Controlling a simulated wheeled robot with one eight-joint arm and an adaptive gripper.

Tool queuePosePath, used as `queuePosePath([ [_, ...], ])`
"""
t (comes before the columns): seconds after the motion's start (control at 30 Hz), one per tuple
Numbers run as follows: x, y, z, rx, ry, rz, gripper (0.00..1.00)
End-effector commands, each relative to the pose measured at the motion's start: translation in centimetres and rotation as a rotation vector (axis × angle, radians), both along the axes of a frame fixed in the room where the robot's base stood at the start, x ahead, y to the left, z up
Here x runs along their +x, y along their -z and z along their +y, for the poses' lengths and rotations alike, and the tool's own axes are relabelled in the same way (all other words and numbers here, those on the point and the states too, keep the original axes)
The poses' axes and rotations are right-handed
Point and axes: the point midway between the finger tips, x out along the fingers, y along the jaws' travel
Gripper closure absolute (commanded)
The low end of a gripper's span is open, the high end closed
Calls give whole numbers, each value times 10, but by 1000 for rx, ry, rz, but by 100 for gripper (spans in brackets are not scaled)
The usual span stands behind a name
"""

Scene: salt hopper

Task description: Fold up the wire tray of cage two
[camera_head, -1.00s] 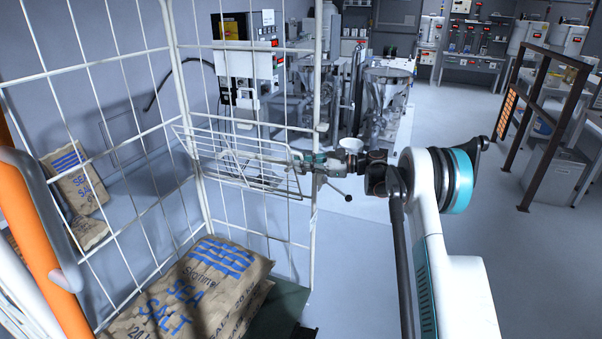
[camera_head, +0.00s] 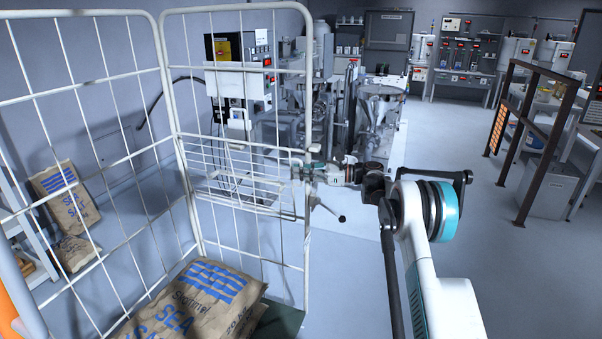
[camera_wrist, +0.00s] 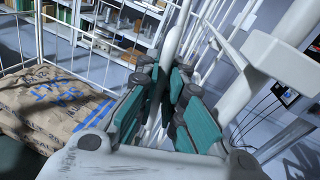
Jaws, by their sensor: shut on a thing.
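The wire tray (camera_head: 242,188) is a white wire rack at the far panel of the white wire cage (camera_head: 168,75), at mid height. It now looks nearly upright, close to the panel; the exact gap to the panel is hard to tell. My gripper (camera_head: 306,172) is at the tray's right end, beside the cage's right upright. In the wrist view my gripper (camera_wrist: 172,88) has its green finger pads closed around a pale wire bar (camera_wrist: 177,35), likely the tray's rim. The wire between the pads is partly hidden.
Sea salt sacks (camera_head: 200,300) lie in the cage bottom, also in the wrist view (camera_wrist: 55,105). More sacks (camera_head: 65,200) stand at left. A dark frame (camera_head: 540,130) stands at right. Clear floor (camera_head: 455,150) lies between it and the machines.

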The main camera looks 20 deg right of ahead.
Motion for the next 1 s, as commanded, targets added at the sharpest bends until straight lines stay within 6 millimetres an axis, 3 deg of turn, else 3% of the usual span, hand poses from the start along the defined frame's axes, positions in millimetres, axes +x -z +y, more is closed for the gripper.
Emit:
queuePosePath([
  [0.03, 0, 2, -2, -3, 3, 1, 87],
  [0.1, 0, 2, -2, -3, 2, 0, 71],
  [0.53, -2, 1, -6, -2, 2, 0, 70],
  [0.67, -9, 0, -21, -2, 2, 0, 70],
  [1.0, -37, -2, -83, -2, 4, 0, 70],
])
